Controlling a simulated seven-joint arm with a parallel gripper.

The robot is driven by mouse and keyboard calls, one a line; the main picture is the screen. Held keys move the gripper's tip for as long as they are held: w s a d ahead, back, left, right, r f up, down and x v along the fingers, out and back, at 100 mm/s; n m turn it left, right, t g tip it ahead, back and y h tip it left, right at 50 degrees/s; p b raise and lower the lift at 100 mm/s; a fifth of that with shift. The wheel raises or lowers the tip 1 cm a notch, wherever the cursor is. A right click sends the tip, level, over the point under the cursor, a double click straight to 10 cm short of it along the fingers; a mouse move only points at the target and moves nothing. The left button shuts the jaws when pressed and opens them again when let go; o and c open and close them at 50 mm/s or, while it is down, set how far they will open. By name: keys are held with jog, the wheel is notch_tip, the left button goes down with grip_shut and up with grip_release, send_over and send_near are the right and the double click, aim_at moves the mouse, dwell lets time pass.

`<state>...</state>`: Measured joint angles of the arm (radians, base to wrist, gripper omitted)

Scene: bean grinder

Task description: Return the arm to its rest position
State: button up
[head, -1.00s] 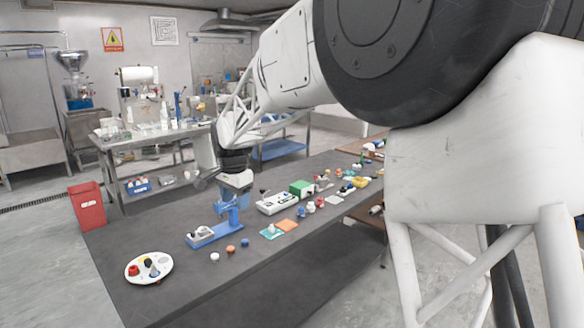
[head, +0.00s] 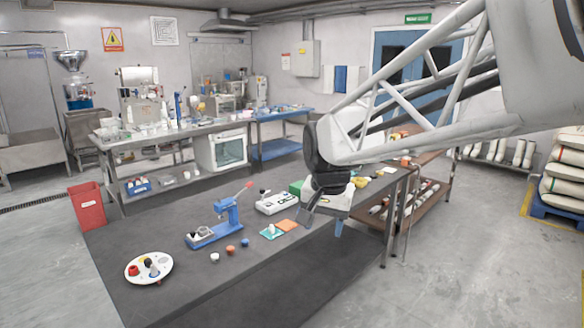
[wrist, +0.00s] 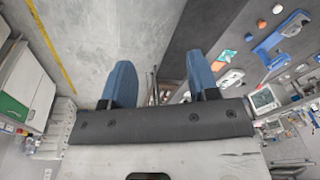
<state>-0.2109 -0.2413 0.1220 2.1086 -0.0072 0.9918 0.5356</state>
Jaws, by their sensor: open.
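My gripper (head: 322,224) hangs from the arm near the front right edge of the dark worktable (head: 150,225) in the head view. Its two blue fingers are apart with nothing between them. In the wrist view the open fingers (wrist: 160,85) show with grey floor and the table edge beyond. The blue grinder (head: 217,222) with its red-tipped lever stands upright on the table, well left of my gripper. It also shows in the wrist view (wrist: 283,38).
A white round tray (head: 149,268) with small items sits at the table's left end. A brown shelf rack (head: 420,190) stands right of my gripper. Floor at front right is clear.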

jog(key=s+d+f+n, duration=0.1)
jog(key=s+d, duration=0.3)
jog(key=s, duration=0.4)
jog(key=s+d+f+n, duration=0.1)
jog(key=s+d+f, duration=0.2)
jog(key=s, duration=0.5)
jog(key=s+d+f+n, duration=0.1)
jog(key=s+d+f, duration=0.2)
jog(key=s, duration=0.5)
jog(key=shift+d+t+h, duration=0.3)
jog(key=shift+d+t, duration=0.1)
jog(key=shift+d, duration=0.45)
